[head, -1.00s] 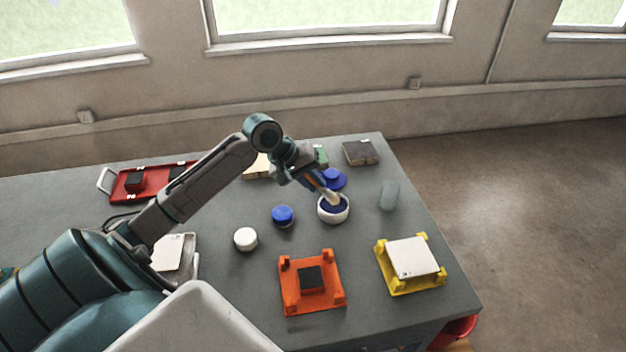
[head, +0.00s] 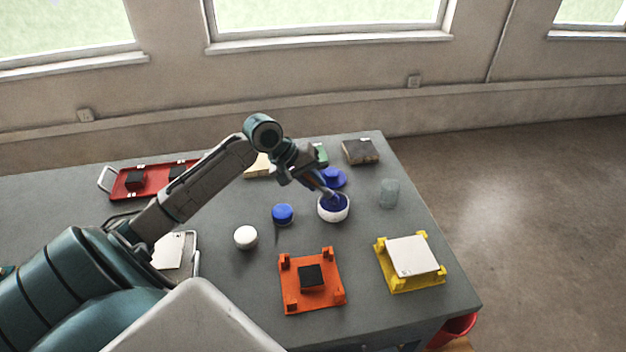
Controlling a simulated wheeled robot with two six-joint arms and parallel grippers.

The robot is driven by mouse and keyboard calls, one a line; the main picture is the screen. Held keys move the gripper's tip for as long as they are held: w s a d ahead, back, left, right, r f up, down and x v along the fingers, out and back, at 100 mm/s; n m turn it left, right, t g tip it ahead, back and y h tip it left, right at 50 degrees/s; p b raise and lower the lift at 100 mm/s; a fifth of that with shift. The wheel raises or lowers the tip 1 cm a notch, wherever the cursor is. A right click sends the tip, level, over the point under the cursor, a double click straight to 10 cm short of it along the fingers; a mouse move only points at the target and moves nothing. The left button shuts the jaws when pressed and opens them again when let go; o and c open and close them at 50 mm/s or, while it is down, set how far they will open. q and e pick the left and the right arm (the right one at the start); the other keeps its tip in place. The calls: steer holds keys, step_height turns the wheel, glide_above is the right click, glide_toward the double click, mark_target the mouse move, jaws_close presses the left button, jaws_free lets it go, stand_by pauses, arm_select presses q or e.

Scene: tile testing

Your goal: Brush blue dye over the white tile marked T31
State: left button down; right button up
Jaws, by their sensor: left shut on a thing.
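My left gripper (head: 305,175) is shut on a brush (head: 328,192). The brush tilts down into a white bowl of blue dye (head: 334,214), and its bristle end looks blue. A white tile (head: 412,256) lies flat on a yellow stand (head: 398,287) at the table's right front. A small mark shows on its near edge, too small to read. Another white tile (head: 168,252) lies at the left, partly hidden by my arm. My right gripper is not in view.
An orange stand (head: 292,301) with a dark block is left of the yellow one. Blue (head: 283,214) and white (head: 246,237) round lids, a blue disc (head: 334,178) and a clear glass (head: 389,194) stand near the bowl. A red tray (head: 154,182) is at back left.

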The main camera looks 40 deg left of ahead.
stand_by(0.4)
arm_select(q)
steer(key=shift+p, duration=0.4)
stand_by(0.5)
stand_by(0.9)
steer(key=shift+r+p, duration=0.75)
steer(key=shift+p, duration=0.4)
step_height(320, 180, up, 6)
steer(key=p, duration=0.6)
steer(key=shift+f+p, duration=0.25)
steer(key=shift+p, duration=0.15)
steer(key=shift+f, duration=0.1)
